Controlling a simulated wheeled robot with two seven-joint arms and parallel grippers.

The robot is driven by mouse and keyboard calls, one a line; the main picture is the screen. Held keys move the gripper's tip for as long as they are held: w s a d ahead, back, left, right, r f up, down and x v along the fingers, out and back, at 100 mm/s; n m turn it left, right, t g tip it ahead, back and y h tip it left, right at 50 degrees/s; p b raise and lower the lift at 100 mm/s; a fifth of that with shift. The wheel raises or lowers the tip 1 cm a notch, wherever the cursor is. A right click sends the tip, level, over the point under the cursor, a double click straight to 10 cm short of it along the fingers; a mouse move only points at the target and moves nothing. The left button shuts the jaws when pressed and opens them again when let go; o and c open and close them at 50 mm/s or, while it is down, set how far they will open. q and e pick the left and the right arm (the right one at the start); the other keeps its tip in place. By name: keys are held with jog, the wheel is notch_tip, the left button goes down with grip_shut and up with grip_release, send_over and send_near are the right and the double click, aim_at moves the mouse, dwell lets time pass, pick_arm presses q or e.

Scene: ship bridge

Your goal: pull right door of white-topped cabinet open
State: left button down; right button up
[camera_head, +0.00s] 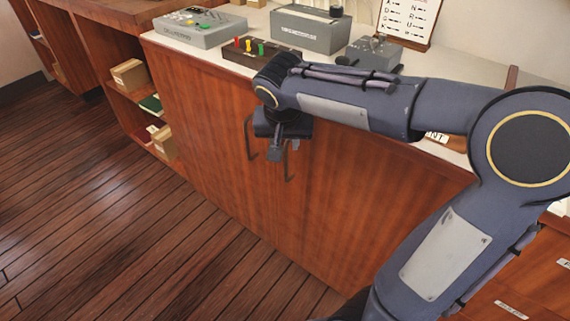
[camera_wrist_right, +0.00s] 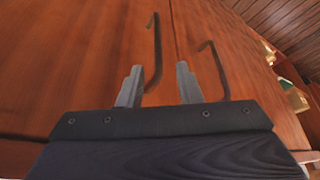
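The white-topped cabinet (camera_head: 205,120) has reddish wood doors with two dark bar handles. My right gripper (camera_head: 284,149) is in front of the doors, near the right door's handle (camera_head: 288,168). In the right wrist view my right gripper (camera_wrist_right: 159,88) is open, its two grey fingers apart. The right door's handle (camera_wrist_right: 154,50) appears between the finger lines in that view; whether it is inside the grip is unclear. The left door's handle (camera_head: 249,138) is beside it. The right door (camera_head: 335,190) looks shut and is partly covered by my right arm. My left gripper is not in view.
On the white top stand a grey console (camera_head: 200,27), a lever box (camera_head: 258,50), a grey case (camera_head: 310,28) and another device (camera_head: 374,52). Open shelves with boxes (camera_head: 130,75) are at the left. The plank floor (camera_head: 120,230) in front is clear.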

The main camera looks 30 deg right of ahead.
aim_at(286, 151)
jog(key=b+x, duration=0.2)
jog(key=x, duration=0.4)
jog(key=shift+d+f, duration=0.15)
jog(key=shift+f, duration=0.25)
grip_shut()
